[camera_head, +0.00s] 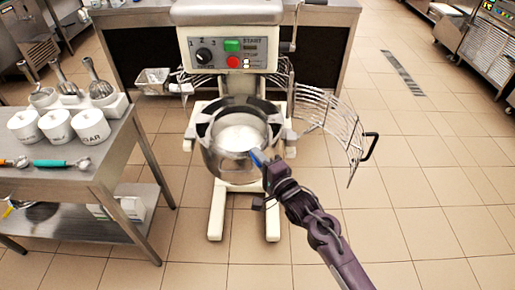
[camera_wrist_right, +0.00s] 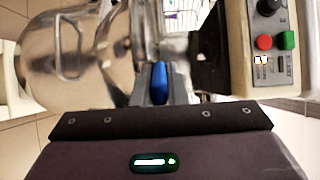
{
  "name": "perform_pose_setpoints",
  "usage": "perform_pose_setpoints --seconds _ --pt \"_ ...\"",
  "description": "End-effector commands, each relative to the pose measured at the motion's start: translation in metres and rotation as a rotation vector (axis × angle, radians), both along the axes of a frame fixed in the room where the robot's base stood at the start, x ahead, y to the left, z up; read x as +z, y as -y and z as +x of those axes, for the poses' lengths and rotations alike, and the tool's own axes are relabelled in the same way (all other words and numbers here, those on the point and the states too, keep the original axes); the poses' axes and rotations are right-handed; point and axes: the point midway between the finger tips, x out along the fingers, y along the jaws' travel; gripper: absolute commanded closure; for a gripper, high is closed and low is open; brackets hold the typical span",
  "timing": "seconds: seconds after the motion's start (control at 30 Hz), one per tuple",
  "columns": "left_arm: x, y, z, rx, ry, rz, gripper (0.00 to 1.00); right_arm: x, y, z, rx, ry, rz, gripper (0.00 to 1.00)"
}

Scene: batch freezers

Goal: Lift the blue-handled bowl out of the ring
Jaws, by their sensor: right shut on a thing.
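The steel bowl (camera_head: 228,166) stands upright at the front of the mixer, with white contents inside. It appears to sit within the ring (camera_head: 204,128), but I cannot tell whether it is seated or slightly raised. Its blue handle (camera_head: 257,157) points to the front right. My right gripper (camera_head: 263,164) is shut on this handle. In the right wrist view the blue handle (camera_wrist_right: 159,83) shows at the jaws, with the shiny bowl wall (camera_wrist_right: 75,62) to the left. The jaw tips are partly hidden. My left gripper is not in view.
The mixer head (camera_head: 229,48) with its buttons overhangs behind the bowl. A wire guard (camera_head: 325,117) stands swung open to the right. A steel table (camera_head: 82,177) with white canisters (camera_head: 57,126) and scoops is at the left.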

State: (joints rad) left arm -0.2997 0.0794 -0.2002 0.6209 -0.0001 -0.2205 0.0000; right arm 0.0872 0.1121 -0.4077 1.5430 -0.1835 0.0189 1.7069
Motion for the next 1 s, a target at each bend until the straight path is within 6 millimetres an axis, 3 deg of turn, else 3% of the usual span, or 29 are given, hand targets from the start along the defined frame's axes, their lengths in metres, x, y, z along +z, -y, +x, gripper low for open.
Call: perform_pose_setpoints --seconds 0.63,1.0 --pt "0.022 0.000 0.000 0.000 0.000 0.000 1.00 0.005 0.006 -0.054 0.000 0.006 0.002 1.00" --pt "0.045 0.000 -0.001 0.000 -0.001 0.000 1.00 0.010 0.009 -0.085 -0.001 0.006 0.002 1.00"
